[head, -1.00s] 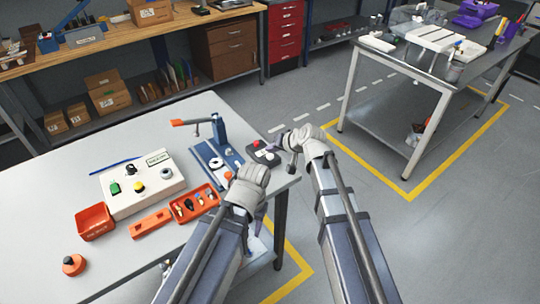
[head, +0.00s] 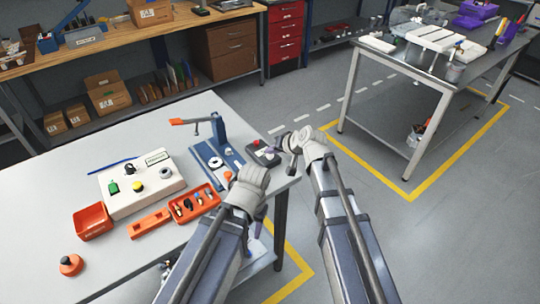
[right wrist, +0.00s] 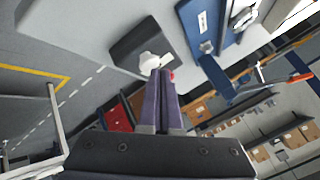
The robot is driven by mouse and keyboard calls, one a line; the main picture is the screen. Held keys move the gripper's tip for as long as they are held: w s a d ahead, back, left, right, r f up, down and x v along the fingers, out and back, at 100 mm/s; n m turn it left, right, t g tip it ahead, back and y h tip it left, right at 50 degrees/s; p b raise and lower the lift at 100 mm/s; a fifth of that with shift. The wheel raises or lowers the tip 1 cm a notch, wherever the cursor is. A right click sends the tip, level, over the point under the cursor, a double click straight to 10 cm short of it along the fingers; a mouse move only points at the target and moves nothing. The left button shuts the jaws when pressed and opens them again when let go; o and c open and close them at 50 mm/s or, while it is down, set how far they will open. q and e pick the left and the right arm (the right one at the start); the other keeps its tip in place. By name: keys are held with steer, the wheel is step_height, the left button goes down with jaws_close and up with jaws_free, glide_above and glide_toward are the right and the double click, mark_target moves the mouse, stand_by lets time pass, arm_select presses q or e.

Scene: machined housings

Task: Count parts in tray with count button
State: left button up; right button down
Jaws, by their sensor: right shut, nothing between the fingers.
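An orange tray (head: 190,219) with several small parts in compartments lies on the pale table. A small dark box (head: 256,159) with a red button (head: 256,142) and a white button (right wrist: 150,61) sits at the table's right corner. I cannot read which is the count button. My right gripper (right wrist: 163,74) is shut and empty. In the right wrist view its purple fingertips are at the box, close beside the white button and partly covering the red one; contact cannot be told. My left gripper (head: 262,212) is by the table's right edge, its fingers mostly hidden by its wrist.
A blue clamp fixture (head: 212,156) stands left of the dark box. The table's front left is clear. Another table (head: 450,55) stands back right.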

mark_target(272, 157)
arm_select(q)
steer(key=shift+f+b, duration=0.3)
arm_select(e)
steer(key=shift+f, duration=0.35)
arm_select(q)
steer(key=shift+r, duration=0.1)
arm_select(e)
steer(key=shift+r, duration=0.1)
arm_select(q)
steer(key=shift+r+p, duration=0.8)
steer(key=shift+p, duration=0.15)
arm_select(e)
steer(key=shift+r, duration=0.8)
arm_select(q)
steer(key=shift+r, duration=0.1)
arm_select(e)
steer(key=shift+r, duration=0.1)
step_height(272, 157, up, 5)
steer(key=p, duration=0.5)
arm_select(q)
step_height(272, 157, up, 5)
steer(key=shift+f, duration=0.1)
jaws_close()
